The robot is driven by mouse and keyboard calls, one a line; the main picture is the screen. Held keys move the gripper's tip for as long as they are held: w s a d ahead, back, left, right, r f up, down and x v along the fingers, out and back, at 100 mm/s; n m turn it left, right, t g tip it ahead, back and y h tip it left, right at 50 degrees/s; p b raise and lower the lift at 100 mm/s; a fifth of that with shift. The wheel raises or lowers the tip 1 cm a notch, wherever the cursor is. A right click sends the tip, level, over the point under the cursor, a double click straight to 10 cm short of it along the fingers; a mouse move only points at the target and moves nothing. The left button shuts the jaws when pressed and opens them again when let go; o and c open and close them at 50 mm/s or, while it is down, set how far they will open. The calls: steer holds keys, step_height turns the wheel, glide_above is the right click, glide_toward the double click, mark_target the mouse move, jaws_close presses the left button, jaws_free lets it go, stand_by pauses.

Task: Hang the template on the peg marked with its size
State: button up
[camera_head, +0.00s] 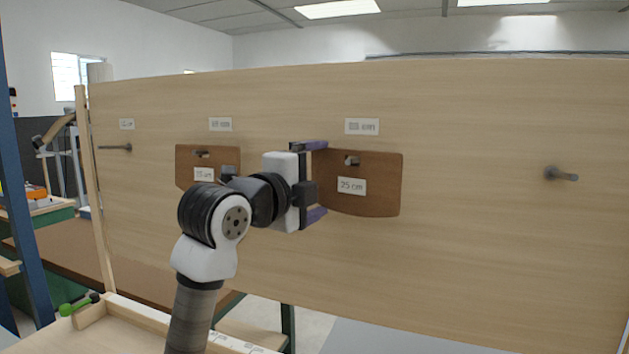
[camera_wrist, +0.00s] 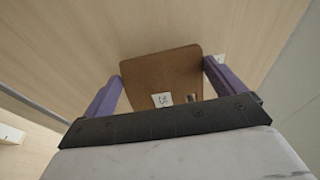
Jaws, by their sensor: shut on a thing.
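A brown template (camera_head: 385,185) with a white tag, which seems to read 25 cm, lies against the upright board (camera_head: 480,240) at right of centre. A grey peg (camera_head: 351,161) shows at its upper part, apparently through it; I cannot tell how it bears on the peg. The board label (camera_head: 362,126) above is blurred. My gripper (camera_head: 313,181) is shut on this template, its purple fingers at opposite edges. The wrist view shows the template (camera_wrist: 165,72) between the fingers, with the tag and peg near its lower edge.
Another brown template (camera_head: 184,172) hangs at a peg (camera_head: 200,153) on the left, partly behind my arm. Bare pegs stick out at far left (camera_head: 115,147) and far right (camera_head: 562,174). A wooden tray edge (camera_head: 150,312) and a green-handled tool (camera_head: 75,306) lie below left.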

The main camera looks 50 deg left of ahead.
steer(key=shift+f, duration=0.15)
stand_by(0.4)
stand_by(0.4)
steer(key=o, duration=0.7)
steer(key=b+v, duration=0.4)
steer(key=v, duration=1)
